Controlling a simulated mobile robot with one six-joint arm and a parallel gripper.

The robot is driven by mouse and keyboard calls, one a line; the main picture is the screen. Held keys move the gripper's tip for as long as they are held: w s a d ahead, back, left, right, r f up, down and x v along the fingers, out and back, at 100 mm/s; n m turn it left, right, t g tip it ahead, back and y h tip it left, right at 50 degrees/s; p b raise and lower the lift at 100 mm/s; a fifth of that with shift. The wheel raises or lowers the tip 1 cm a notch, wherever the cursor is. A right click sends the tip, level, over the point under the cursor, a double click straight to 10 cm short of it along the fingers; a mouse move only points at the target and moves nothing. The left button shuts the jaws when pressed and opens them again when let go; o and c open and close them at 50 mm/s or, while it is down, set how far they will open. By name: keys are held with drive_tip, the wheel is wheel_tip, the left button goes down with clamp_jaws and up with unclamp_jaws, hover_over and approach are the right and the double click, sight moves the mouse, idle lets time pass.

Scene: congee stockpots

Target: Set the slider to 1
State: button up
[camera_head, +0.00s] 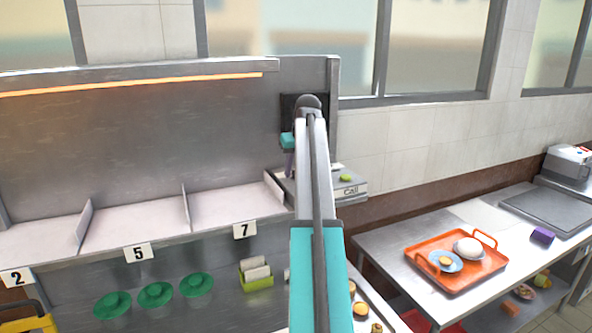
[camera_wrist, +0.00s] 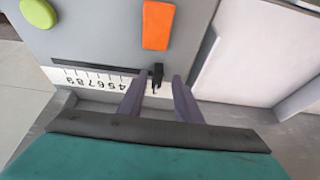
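The slider's black knob (camera_wrist: 157,75) stands at the right end of a dark slot in the wrist view. My gripper (camera_wrist: 159,78) is open. Its two purple fingers are on either side of the knob, with gaps visible between them and it. In the head view my gripper (camera_head: 289,166) is over the left part of the grey Call box (camera_head: 352,191), partly hidden by my arm. The slider is not discernible there.
A green button (camera_wrist: 38,13) and an orange piece (camera_wrist: 158,25) are on the same panel. Walled white compartments (camera_head: 137,220) lie left of the box. An orange tray (camera_head: 455,285) with dishes is on the right table.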

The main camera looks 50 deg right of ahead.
drive_tip(key=shift+r, duration=0.15)
drive_tip(key=b+v, duration=0.4)
drive_tip(key=v, duration=0.9)
drive_tip(key=shift+r, duration=0.25)
drive_tip(key=shift+s+a, duration=0.1)
drive_tip(key=shift+a, duration=0.05)
idle(0.3)
drive_tip(key=shift+s+f, duration=0.1)
